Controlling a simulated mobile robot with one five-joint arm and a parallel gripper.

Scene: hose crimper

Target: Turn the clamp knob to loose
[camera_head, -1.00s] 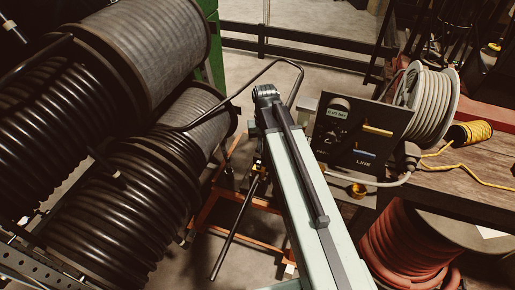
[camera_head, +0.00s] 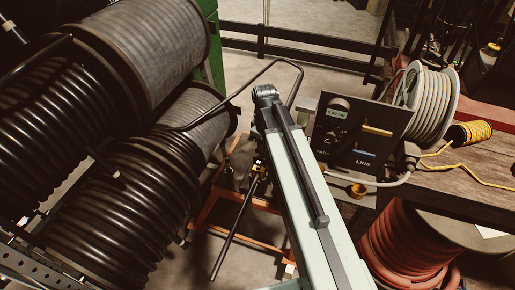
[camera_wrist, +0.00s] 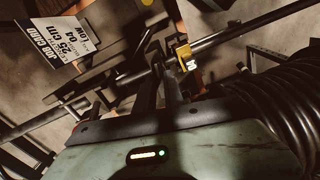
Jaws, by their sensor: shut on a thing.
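In the wrist view my gripper (camera_wrist: 164,84) reaches up from the pale housing, its dark fingers close together on a small dark part. This part appears to be the clamp knob, but the fingers and shadow mostly hide it, so its setting cannot be read. A yellow marked block (camera_wrist: 186,57) sits just right of the fingertips, beside a long dark bar (camera_wrist: 245,27). In the head view my arm hides the gripper.
Black hose reels (camera_head: 130,200) crowd the left. A dark control panel (camera_head: 360,137) marked LINE stands right of my arm, near a white hose reel (camera_head: 433,105) on the bench. A job card (camera_wrist: 57,47) shows at upper left in the wrist view. An orange frame (camera_head: 205,215) stands below.

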